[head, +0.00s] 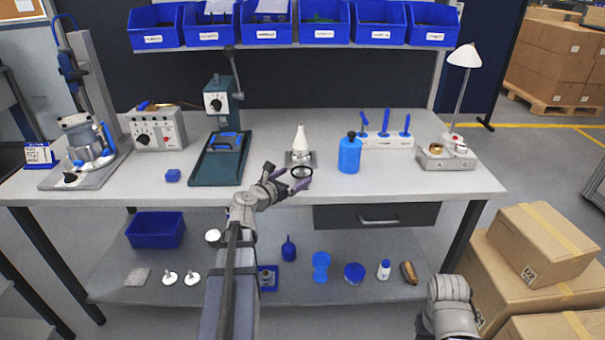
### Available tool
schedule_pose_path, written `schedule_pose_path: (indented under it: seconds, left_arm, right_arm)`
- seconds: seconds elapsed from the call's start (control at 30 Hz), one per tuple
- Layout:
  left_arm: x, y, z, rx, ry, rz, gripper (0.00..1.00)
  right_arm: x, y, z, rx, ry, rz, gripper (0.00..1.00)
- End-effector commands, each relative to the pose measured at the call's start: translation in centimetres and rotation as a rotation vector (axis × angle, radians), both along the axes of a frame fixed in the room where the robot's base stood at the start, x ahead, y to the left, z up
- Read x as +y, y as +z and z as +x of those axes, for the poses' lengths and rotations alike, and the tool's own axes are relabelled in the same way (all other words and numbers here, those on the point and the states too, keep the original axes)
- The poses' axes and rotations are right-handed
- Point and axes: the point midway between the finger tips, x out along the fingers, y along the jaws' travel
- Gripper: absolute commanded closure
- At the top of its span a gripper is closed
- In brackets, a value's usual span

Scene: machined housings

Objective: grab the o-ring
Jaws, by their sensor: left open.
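The o-ring (302,171) is a thin black ring near the front edge of the workbench, just in front of a white cone (300,142) on a small metal base. My left gripper (294,178) is open, with its fingertips right at the near left side of the ring. I cannot tell whether they touch it or whether the ring lies flat on the bench. My right arm shows at the bottom right, but its gripper is not visible.
A blue bottle (350,155) stands right of the ring. A lamp (463,60) and fixture are at the right. Bench surface (400,180) is clear at front right.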

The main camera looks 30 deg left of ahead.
Motion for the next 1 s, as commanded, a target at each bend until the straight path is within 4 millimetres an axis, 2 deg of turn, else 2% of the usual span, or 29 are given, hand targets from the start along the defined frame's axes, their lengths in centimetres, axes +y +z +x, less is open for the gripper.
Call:
schedule_pose_path:
  seconds: [0.23,0.57,0.8,1.0]
  left_arm:
    - [0.0,-0.3,1.0,0.001,-0.001,0.001,0.00]
    - [-0.1,-1.4,5.2,0.001,-0.001,0.002,0.00]
    - [-0.2,-1.3,5.2,0.001,0.000,0.001,0.00]
    - [-0.2,-1.3,5.2,0.001,0.000,0.002,0.22]
  right_arm:
    - [0.0,-0.3,0.0,0.000,0.000,0.000,0.50]
    - [0.0,-1.4,0.0,0.000,0.000,0.000,0.50]
    - [0.0,-1.3,0.0,0.000,0.000,0.000,0.50]
    - [0.0,-1.3,0.0,0.000,0.000,0.000,0.50]
